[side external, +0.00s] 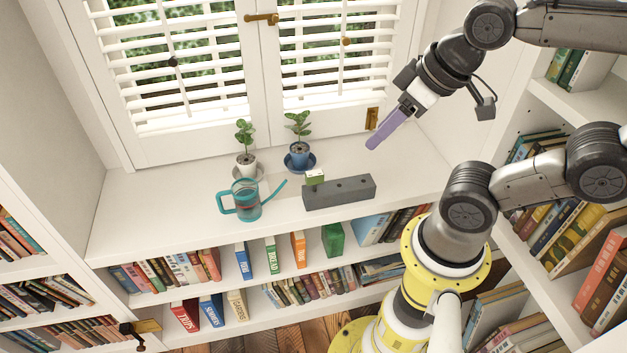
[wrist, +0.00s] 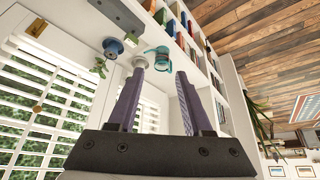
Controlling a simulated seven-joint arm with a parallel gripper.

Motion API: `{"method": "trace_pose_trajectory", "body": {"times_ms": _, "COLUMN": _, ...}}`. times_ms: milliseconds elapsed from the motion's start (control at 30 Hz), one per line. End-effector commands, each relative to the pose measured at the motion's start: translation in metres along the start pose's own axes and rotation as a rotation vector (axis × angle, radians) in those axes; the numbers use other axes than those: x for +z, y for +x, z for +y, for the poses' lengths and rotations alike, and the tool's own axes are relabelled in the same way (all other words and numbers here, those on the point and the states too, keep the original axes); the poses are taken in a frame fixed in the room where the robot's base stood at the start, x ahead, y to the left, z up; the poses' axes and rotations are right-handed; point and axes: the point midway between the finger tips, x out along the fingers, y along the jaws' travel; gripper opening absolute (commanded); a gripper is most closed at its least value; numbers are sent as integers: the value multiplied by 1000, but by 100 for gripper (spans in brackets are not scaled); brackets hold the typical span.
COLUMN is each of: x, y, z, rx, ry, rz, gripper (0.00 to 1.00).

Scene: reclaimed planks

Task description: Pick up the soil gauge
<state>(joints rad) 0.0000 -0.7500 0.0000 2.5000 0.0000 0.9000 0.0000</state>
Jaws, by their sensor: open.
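The soil gauge (side external: 315,177) appears to be the small piece with a green and white head at the left end of a dark grey block (side external: 345,194) on the white sill. The block has round holes in its top; how deep the gauge sits is hidden. My gripper (side external: 373,146) is above the sill, up and to the right of the block, apart from it. Its purple fingers (wrist: 161,72) are spread and empty in the wrist view.
A plant in a blue pot (side external: 300,157) and one in a white pot (side external: 247,166) stand behind and left of the block. A teal watering can (side external: 246,201) stands left of it, spout toward the block. Shutters rise behind; bookshelves lie below. The sill's right part is clear.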

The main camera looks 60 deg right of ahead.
Motion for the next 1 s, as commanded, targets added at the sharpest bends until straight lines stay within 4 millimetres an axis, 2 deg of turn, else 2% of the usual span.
{"method": "trace_pose_trajectory", "body": {"times_ms": 67, "x": 0, "y": 0, "z": 0, "rx": 0, "ry": 0, "rz": 0, "gripper": 52}}
{"method": "trace_pose_trajectory", "body": {"times_ms": 300, "x": 0, "y": 0, "z": 0, "rx": 0, "ry": 0, "rz": 0, "gripper": 95}}
{"method": "trace_pose_trajectory", "body": {"times_ms": 700, "x": -2, "y": -1, "z": 0, "rx": 0, "ry": 48, "rz": 8, "gripper": 95}}
{"method": "trace_pose_trajectory", "body": {"times_ms": 767, "x": -14, "y": -7, "z": 0, "rx": -2, "ry": 97, "rz": 38, "gripper": 95}}
{"method": "trace_pose_trajectory", "body": {"times_ms": 833, "x": -33, "y": -7, "z": 1, "rx": -1, "ry": 168, "rz": 40, "gripper": 95}}
{"method": "trace_pose_trajectory", "body": {"times_ms": 1000, "x": -77, "y": 13, "z": 10, "rx": 23, "ry": 339, "rz": -18, "gripper": 95}}
